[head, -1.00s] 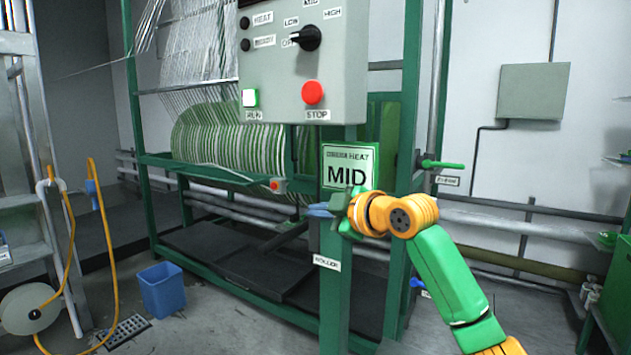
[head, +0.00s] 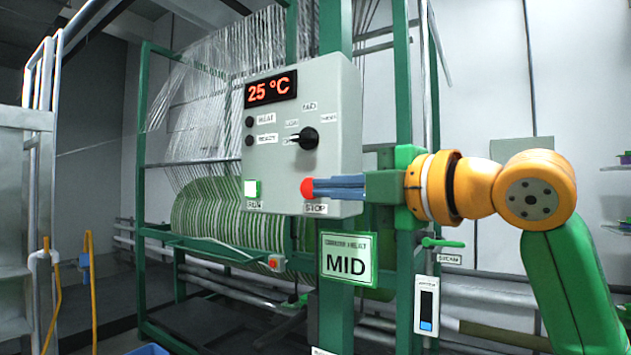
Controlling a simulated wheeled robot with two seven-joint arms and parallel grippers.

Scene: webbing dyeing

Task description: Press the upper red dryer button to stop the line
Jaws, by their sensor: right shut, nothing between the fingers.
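The upper red dryer button (head: 307,188) is the round red STOP button at the lower right of the grey control box (head: 350,130). My right gripper (head: 318,188) comes in from the right with its blue-grey fingers shut and empty. Its fingertips overlap the right edge of the red button in the head view. Whether they touch or press it cannot be told. A second, smaller red button (head: 274,263) sits lower on the green frame. My left gripper is not in view.
The box carries a white-green button (head: 252,189), a black knob (head: 306,138) and a display (head: 270,88) reading 25 °C. A MID sign (head: 346,260) hangs below. A green-handled valve (head: 441,243) and a gauge (head: 427,306) stand right. Striped webbing (head: 205,215) is behind.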

